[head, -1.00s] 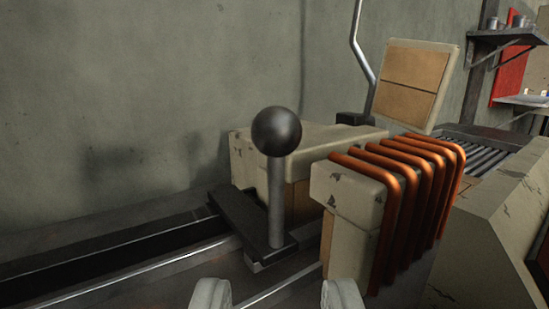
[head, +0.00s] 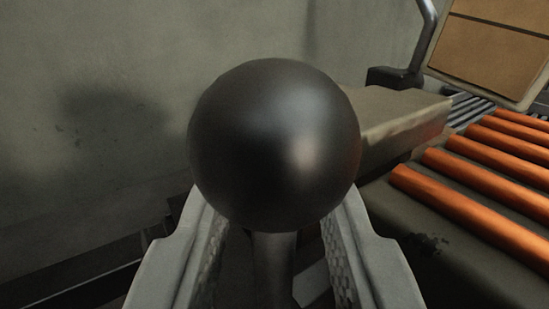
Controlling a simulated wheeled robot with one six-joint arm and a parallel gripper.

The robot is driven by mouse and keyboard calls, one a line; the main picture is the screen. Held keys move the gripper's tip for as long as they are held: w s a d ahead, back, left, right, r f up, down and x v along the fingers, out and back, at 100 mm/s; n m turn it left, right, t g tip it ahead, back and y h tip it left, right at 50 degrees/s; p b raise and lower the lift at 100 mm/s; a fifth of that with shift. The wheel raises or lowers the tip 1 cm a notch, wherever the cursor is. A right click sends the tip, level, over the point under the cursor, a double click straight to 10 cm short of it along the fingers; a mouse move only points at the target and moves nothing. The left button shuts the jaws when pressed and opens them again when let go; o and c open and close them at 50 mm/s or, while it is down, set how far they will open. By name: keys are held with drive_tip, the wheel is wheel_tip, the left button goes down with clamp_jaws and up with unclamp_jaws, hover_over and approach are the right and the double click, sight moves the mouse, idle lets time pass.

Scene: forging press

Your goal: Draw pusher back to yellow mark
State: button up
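The pusher's handle is a dark ball knob (head: 274,145) on a grey upright post (head: 273,268). The knob fills the middle of the head view, right in front of my camera. My gripper (head: 272,215) has one finger on each side of the post, just below the knob. The fingers are open, with a gap on both sides between pads and post. The knob hides the fingertips and most of the pusher's slide behind it. No yellow mark shows in this view.
A pale furnace block (head: 405,122) stands behind the knob. A raised door panel (head: 490,50) hangs at upper right. A grey wall (head: 100,100) is on the left.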

drive_tip(key=shift+w, duration=0.55)
clamp_jaws()
